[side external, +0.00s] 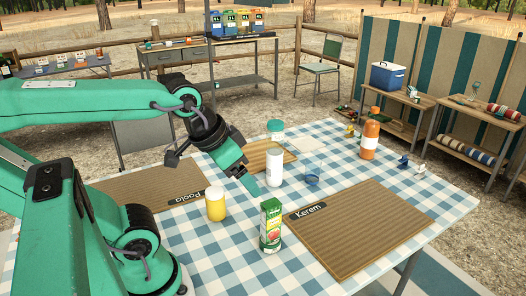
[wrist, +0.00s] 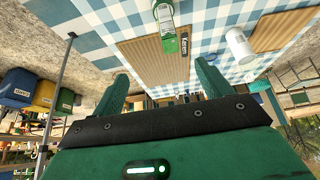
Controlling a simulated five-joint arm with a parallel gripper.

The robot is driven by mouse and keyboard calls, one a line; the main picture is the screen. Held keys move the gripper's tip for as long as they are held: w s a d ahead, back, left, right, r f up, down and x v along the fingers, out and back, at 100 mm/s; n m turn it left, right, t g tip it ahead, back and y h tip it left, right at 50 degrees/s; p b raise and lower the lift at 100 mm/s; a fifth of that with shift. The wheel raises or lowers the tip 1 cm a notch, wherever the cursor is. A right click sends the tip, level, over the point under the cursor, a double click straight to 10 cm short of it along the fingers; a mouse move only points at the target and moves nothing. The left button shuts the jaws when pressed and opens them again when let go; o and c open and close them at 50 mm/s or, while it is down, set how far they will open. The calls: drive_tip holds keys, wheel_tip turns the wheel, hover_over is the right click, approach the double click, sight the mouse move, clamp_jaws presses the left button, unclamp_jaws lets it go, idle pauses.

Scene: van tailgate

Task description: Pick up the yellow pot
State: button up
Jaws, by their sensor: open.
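The yellow pot (side external: 215,206) is a short yellow cylinder with a pale lid. It stands upright on the blue-and-white checked tablecloth (side external: 225,250), at the right edge of the Paola mat (side external: 140,190). My gripper (side external: 250,182) points down and to the right, above the table, to the right of the pot in the side view and apart from it. In the wrist view my gripper (wrist: 161,85) has its two fingers spread with nothing between them. The yellow pot does not show in the wrist view.
A green carton (side external: 271,226) stands beside the Kerem mat (side external: 350,235). The carton (wrist: 167,28) and can (wrist: 238,45) also show in the wrist view.

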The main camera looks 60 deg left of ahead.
drive_tip(key=n+g, duration=0.6)
drive_tip(key=n, duration=2.4)
approach(214, 190)
drive_tip(key=f, duration=0.7)
drive_tip(key=shift+d, duration=0.35)
drive_tip(key=shift+s+a+f+n, duration=0.15)
drive_tip(key=shift+a+f+n, duration=0.1)
drive_tip(key=shift+a+n, duration=0.05)
drive_tip(key=shift+f, duration=1.3)
drive_tip(key=shift+f, duration=0.1)
drive_tip(key=shift+f, duration=2.5)
